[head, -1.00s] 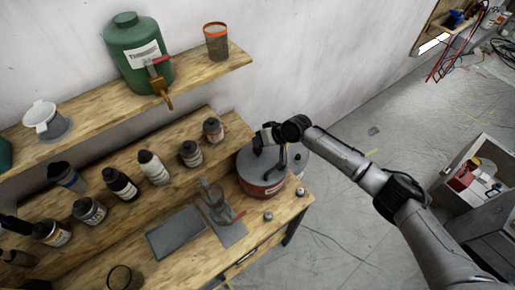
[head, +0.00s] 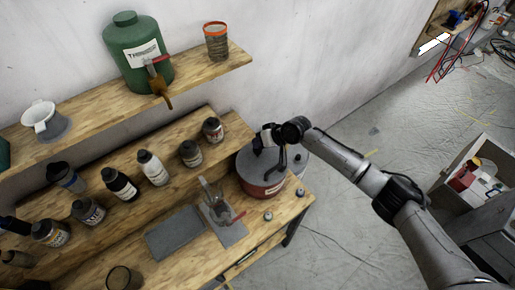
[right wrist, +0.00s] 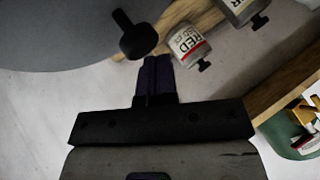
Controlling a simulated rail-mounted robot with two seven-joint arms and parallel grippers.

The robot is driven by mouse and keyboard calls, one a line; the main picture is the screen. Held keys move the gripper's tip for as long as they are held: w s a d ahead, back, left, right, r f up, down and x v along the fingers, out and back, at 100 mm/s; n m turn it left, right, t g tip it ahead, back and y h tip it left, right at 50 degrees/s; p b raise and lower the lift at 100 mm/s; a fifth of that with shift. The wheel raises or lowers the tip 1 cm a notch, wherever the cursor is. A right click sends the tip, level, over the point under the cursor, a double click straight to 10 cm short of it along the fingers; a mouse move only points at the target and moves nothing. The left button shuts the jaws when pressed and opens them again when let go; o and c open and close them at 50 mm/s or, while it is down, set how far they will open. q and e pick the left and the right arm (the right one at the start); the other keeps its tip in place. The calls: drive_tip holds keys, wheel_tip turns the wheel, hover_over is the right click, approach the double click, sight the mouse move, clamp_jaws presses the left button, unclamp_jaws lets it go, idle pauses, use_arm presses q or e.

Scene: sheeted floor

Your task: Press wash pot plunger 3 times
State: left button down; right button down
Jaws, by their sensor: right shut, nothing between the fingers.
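The wash pot (head: 264,190) is a round red can with a wide grey lid, at the right end of the wooden bench. Its grey lid (right wrist: 60,30) fills the upper left of the right wrist view. The plunger (right wrist: 136,38) shows there as a black stem with a rounded knob. My right gripper (head: 266,138) is over the lid in the head view, where it partly hides the plunger. In the right wrist view its fingers (right wrist: 157,63) are shut and empty, close beside the knob; I cannot tell whether they touch it. My left gripper is not in view.
Several bottles and jars, including a white bottle (head: 152,167), stand on the raised ledge left of the pot. A metal tool on a plate (head: 232,234) lies just in front of the pot. A green tank (head: 134,70) stands on the shelf above.

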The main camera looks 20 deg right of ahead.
drive_tip(key=shift+f, duration=0.3)
drive_tip(key=shift+f+b, duration=0.25)
drive_tip(key=shift+b, duration=0.05)
drive_tip(key=shift+f+b, duration=0.35)
drive_tip(key=shift+f, duration=0.2)
idle(0.5)
drive_tip(key=shift+r, duration=0.15)
drive_tip(key=shift+r+p, duration=0.35)
drive_tip(key=shift+p, duration=0.15)
drive_tip(key=shift+s+r+p, duration=0.1)
drive_tip(key=shift+r+p, duration=0.85)
drive_tip(key=shift+r, duration=0.25)
